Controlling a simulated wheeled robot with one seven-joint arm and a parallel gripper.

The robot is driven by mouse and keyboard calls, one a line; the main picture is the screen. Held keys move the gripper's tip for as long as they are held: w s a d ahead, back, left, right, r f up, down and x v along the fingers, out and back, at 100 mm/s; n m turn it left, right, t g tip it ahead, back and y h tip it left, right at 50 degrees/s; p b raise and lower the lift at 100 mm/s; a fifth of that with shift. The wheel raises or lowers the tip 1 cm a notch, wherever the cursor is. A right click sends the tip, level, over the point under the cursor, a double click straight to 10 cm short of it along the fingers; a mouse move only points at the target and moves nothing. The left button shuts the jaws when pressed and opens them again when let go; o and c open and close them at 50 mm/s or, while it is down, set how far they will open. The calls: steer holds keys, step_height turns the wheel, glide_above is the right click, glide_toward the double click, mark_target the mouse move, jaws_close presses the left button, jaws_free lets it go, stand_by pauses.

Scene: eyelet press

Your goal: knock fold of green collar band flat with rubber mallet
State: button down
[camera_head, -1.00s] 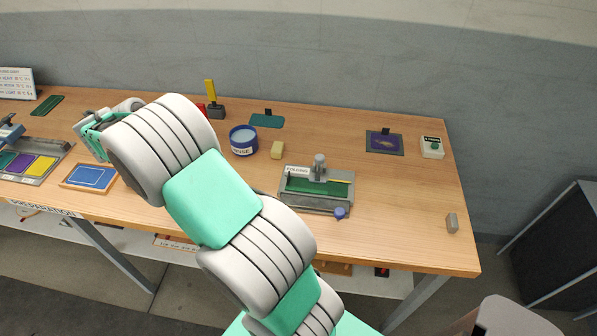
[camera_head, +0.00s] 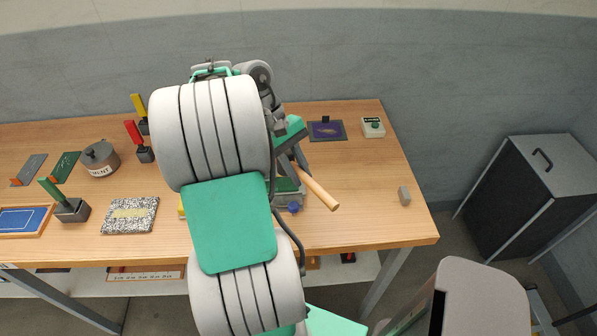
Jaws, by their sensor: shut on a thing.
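My gripper (camera_head: 292,150) is over the press fixture at the right half of the table, partly hidden behind my arm. It is shut on the rubber mallet, whose pale wooden handle (camera_head: 319,190) sticks out down to the right. The mallet's head cannot be made out. The grey fixture (camera_head: 290,201) shows only in part beneath the gripper. A strip of green (camera_head: 287,185) shows in it, likely the green collar band. Its fold is hidden, and I cannot tell whether the mallet touches it.
A purple patch on a dark mat (camera_head: 326,131) and a white button box (camera_head: 373,127) stand at the back right. A cement pot (camera_head: 100,159), a speckled slab (camera_head: 130,216) and upright-handled tools (camera_head: 140,147) stand left of my arm.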

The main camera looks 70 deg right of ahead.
step_height(320, 180, down, 6)
steer(key=b, duration=0.5)
steer(key=shift+f+b, duration=0.2)
steer(key=shift+b, duration=0.15)
steer(key=shift+f, duration=0.2)
step_height(320, 180, up, 3)
steer(key=p, duration=0.3)
steer(key=shift+r+p, duration=0.15)
steer(key=shift+p, duration=0.15)
steer(key=shift+s, duration=0.1)
steer(key=shift+a, duration=0.1)
